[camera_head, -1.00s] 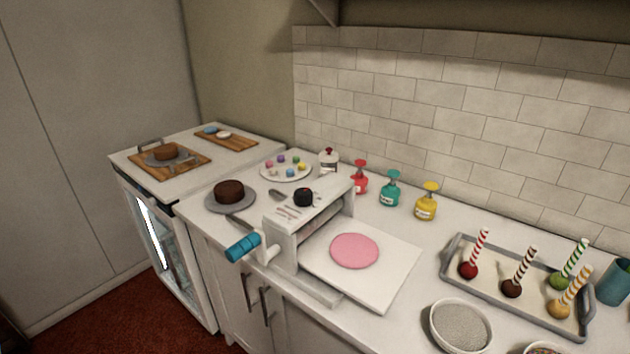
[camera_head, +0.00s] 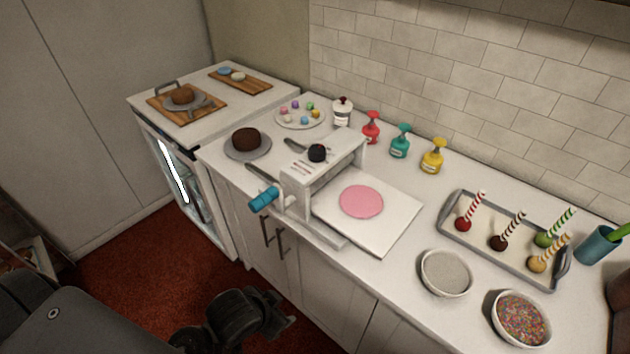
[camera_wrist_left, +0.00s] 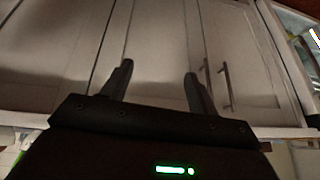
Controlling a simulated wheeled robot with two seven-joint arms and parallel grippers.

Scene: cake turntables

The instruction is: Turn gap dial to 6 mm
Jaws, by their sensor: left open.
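The gap dial (camera_head: 318,152) is a black knob with a small red mark, on top of the white dough sheeter (camera_head: 298,188). Its printed scale lies beside it and is too small to read. The sheeter has a blue crank handle (camera_head: 263,199) at its left, and a pink dough disc (camera_head: 361,201) lies on its white board (camera_head: 396,216). My left arm comes in at the bottom of the head view, low in front of the counter and well away from the dial. In the left wrist view my left gripper (camera_wrist_left: 158,80) is open and empty, facing cabinet doors. My right gripper is out of view.
Chocolate cake (camera_head: 247,139) stands left of the sheeter, with a candy plate (camera_head: 300,116) behind. Red, teal and yellow bottles (camera_head: 433,156) stand along the wall. A cake pop tray (camera_head: 452,232) and bowls (camera_head: 446,273) are at right.

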